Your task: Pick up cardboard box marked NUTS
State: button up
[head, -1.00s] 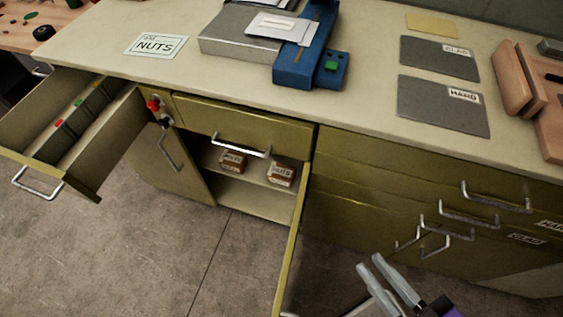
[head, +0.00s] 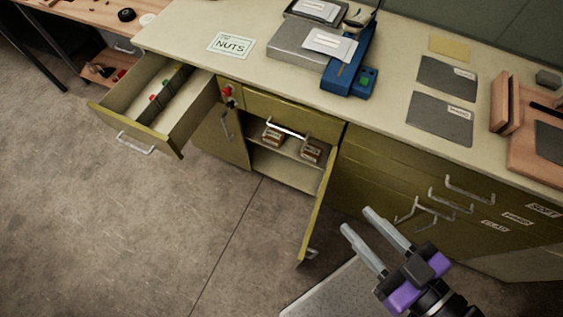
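Two small brown cardboard boxes sit side by side on the shelf inside the open cabinet under the worktop. The right box (head: 312,151) has a pale label that reads NUTS in the earlier frame; it is too small to read surely now. The label of the left box (head: 273,135) cannot be read. My gripper (head: 358,219) is at the lower right, outside the cabinet, right of the open door. Its two grey fingers are apart with nothing between them. It touches neither box.
The cabinet's right door (head: 317,212) stands open between the boxes and my gripper. An open drawer (head: 165,138) juts out at the left. A NUTS card (head: 231,45) lies on the worktop (head: 395,65). The floor (head: 180,220) in front is clear.

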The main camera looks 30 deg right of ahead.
aim_at(311, 152)
jog(key=u, duration=2.05)
jog(key=i+j+z, duration=0.1)
jog(key=i+z, duration=0.25)
jog(key=i, duration=0.15)
jog(key=i+j+z, duration=0.25)
jog(key=i+z, duration=0.15)
jog(key=i, duration=0.15)
jog(key=i+l+z, duration=0.15)
jog(key=i+z, duration=0.2)
jog(key=i, duration=0.15)
jog(key=i+z, duration=0.4)
jog(key=i, duration=0.15)
jog(key=i+j+z, duration=0.15)
jog(key=i+z, duration=0.2)
jog(key=i, duration=0.15)
jog(key=i+z, duration=0.15)
jog(key=z, duration=0.3)
jog(key=i+z, duration=0.15)
jog(key=z, duration=0.3)
jog(key=i+j+z, duration=0.1)
jog(key=z, duration=0.3)
jog(key=i+j+z, duration=0.1)
jog(key=z, duration=1.5)
